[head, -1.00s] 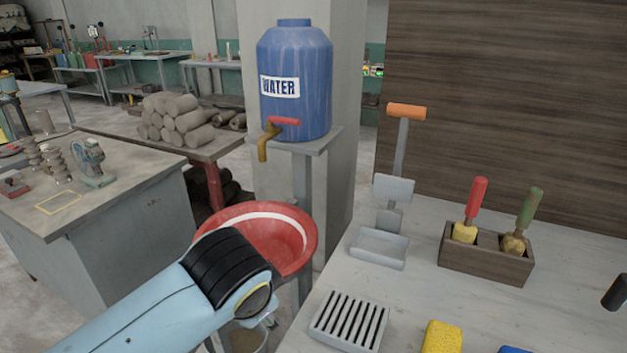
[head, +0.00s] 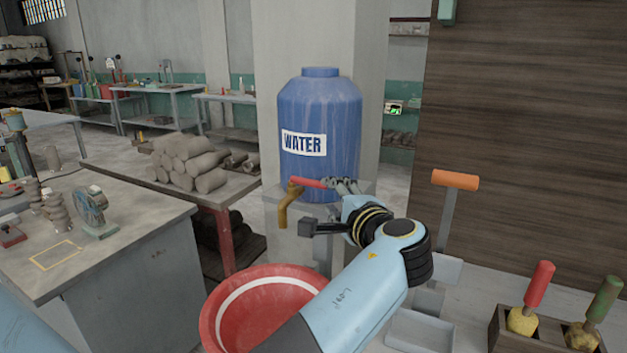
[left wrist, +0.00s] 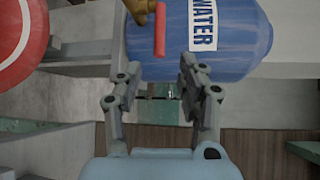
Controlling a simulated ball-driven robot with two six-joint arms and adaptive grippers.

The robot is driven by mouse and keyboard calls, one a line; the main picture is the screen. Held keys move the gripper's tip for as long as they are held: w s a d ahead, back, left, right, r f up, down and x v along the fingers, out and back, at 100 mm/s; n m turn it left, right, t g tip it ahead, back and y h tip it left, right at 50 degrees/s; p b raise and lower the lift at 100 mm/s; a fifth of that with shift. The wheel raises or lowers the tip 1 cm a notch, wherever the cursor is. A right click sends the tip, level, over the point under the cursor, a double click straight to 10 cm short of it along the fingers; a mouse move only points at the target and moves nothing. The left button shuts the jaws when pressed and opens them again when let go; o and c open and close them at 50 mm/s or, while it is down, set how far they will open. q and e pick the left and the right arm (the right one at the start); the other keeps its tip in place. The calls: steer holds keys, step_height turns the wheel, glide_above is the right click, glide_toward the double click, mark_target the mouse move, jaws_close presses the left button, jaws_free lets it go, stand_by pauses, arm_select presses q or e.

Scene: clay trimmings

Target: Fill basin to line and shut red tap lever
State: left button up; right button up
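The red tap lever (head: 307,183) sits on the brass tap (head: 284,206) of the blue water barrel (head: 318,115) and points right. The left wrist view shows the lever (left wrist: 160,32) just beyond and between my fingertips. My left gripper (head: 338,184) is at the lever's right end in the head view; its fingers (left wrist: 155,62) are apart, with nothing gripped. The red basin (head: 222,313) with a white line inside stands below the tap, partly hidden by my left arm. I see no water stream and cannot tell the water level. My right gripper is out of view.
The grey shelf (head: 272,190) under the barrel is close to my gripper. A tool with an orange handle (head: 455,180) and a wooden box (head: 497,330) of tools stand on the right bench. A table (head: 130,165) with clay rolls is behind left.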

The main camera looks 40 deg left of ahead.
mark_target(319, 186)
arm_select(q)
steer(key=b+x, duration=0.1)
steer(key=x, duration=0.4)
steer(key=shift+a, duration=0.1)
steer(key=b+x, duration=0.1)
steer(key=x, duration=0.3)
steer(key=shift+w+a+f, duration=0.1)
steer(key=shift+w+a, duration=0.05)
steer(key=shift+a, duration=0.25)
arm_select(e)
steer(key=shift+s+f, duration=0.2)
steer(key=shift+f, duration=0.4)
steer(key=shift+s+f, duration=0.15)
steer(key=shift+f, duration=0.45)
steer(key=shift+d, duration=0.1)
arm_select(q)
jaws_close()
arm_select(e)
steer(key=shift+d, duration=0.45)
